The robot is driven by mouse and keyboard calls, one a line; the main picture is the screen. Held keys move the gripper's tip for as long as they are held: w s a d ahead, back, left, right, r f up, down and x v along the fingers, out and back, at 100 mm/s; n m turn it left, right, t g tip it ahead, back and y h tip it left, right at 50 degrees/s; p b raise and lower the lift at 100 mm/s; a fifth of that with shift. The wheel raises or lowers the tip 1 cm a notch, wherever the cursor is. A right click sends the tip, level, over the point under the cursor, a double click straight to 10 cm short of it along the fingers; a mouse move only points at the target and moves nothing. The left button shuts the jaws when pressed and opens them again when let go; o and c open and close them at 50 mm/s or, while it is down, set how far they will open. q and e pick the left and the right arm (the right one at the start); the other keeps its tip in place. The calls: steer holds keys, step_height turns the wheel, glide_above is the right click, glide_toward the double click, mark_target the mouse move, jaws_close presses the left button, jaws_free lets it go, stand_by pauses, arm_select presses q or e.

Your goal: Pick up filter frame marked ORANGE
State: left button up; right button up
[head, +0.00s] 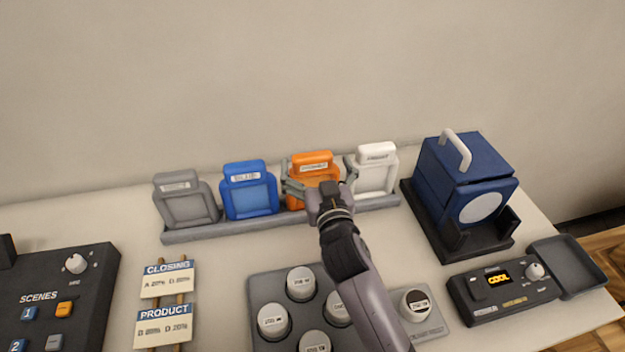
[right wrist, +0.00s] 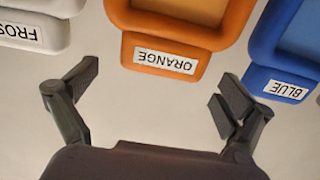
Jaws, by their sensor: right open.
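The orange filter frame (head: 314,166) stands upright in a grey rack (head: 236,228) at the back of the table, between the blue frame and the white frame. Its ORANGE label shows in the right wrist view, where the frame (right wrist: 170,55) is upside down at the top centre. My right gripper (head: 318,185) is in front of the orange frame in the head view and hides part of it. In the right wrist view its fingers (right wrist: 152,92) are spread wide, with nothing between them, and the frame's labelled end lies just beyond them. My left gripper is not in view.
A blue frame (head: 249,190) and a grey frame (head: 185,200) stand left of the orange one; a white frame (head: 376,169) stands right. A blue lamp housing (head: 465,172) is at the right. Round knobs (head: 301,283) and a control panel (head: 60,298) lie nearer.

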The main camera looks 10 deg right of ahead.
steer(key=w, duration=0.3)
steer(key=shift+w+a, duration=0.1)
steer(key=shift+c, duration=0.3)
steer(key=shift+c, duration=0.6)
steer(key=c, duration=1.6)
steer(key=shift+r, duration=0.1)
steer(key=shift+c, duration=0.5)
